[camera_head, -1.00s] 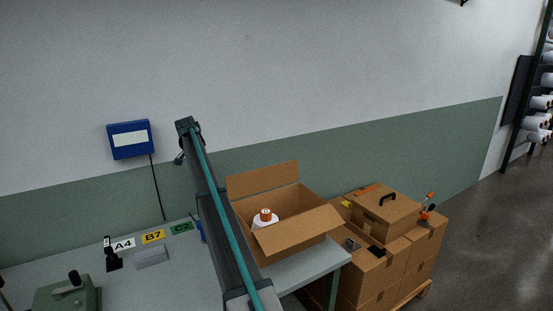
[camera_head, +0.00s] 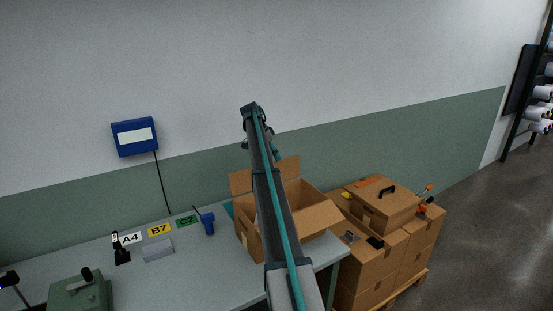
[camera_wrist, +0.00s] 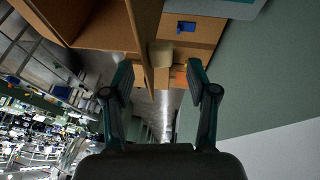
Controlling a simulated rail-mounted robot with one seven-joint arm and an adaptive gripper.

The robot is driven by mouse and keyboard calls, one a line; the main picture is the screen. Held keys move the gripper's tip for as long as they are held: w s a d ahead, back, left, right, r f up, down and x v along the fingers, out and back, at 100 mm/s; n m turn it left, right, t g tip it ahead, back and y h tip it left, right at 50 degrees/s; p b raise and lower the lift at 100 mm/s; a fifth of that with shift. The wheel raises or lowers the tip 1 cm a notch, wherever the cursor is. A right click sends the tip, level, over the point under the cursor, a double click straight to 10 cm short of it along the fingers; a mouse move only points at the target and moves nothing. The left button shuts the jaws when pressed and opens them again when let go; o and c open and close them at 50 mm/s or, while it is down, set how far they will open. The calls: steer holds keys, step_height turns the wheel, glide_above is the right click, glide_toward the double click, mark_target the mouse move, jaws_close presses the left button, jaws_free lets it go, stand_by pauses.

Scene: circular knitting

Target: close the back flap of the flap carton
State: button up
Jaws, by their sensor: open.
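The flap carton (camera_head: 250,238) stands open on the table's right end, partly hidden behind my arm in the head view. Its back flap (camera_head: 288,168) stands up on the wall side, and its right flap (camera_head: 318,218) leans outward. The white bottle seen earlier inside is mostly hidden by my arm. The end of my arm is above the back flap. In the wrist view my gripper (camera_wrist: 160,90) is open and empty. A thin cardboard panel (camera_wrist: 146,40), seemingly the back flap nearly edge-on, reaches down between the fingers; I cannot tell whether they touch it.
Stacked cartons (camera_head: 365,262) on a pallet stand right of the table. A smaller carton with a black handle (camera_head: 384,202) sits on top. A blue hand tool (camera_head: 207,223), a grey block (camera_head: 158,250) and a green device (camera_head: 80,293) are on the table. The wall is close behind.

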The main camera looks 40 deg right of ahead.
steer(key=shift+p+x, duration=0.55)
steer(key=shift+x, duration=1.25)
steer(key=shift+c, duration=0.3)
jaws_close()
